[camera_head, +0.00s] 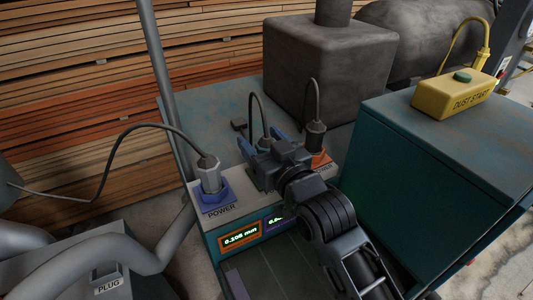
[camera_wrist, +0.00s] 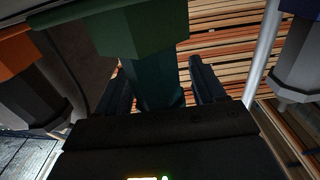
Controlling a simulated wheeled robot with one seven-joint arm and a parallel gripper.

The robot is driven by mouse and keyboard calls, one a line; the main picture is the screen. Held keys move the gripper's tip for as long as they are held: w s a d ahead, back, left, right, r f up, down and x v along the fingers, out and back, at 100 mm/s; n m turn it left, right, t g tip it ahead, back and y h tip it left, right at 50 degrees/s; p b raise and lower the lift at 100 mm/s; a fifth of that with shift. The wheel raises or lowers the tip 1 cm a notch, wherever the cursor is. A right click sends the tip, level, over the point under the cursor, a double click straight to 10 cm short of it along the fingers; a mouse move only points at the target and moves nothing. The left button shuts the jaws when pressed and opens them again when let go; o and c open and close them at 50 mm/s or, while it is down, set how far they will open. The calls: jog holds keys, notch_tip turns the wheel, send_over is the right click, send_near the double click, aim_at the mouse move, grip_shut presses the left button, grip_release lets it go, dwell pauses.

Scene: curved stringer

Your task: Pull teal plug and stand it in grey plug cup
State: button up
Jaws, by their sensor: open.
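The teal plug (camera_wrist: 155,82) shows in the wrist view as a dark green body joined to a green socket (camera_wrist: 135,28). My gripper (camera_wrist: 165,85) has one finger on each side of it, open, with the plug between them. In the head view my gripper (camera_head: 263,141) is at the middle socket of the panel, and its fingers and wrist hide most of the plug. A black cable (camera_head: 252,105) rises from there. A grey box marked PLUG (camera_head: 70,262), apparently the plug cup, is at the lower left; its inside is mostly hidden.
A grey plug (camera_head: 209,175) sits in the blue POWER socket left of my gripper, and a dark plug (camera_head: 315,138) in the orange socket to the right. Their cables arch above. A grey pipe (camera_head: 110,255) crosses near the PLUG box. A teal cabinet (camera_head: 440,165) stands right.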

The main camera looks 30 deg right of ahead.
jog(key=c, duration=1.1)
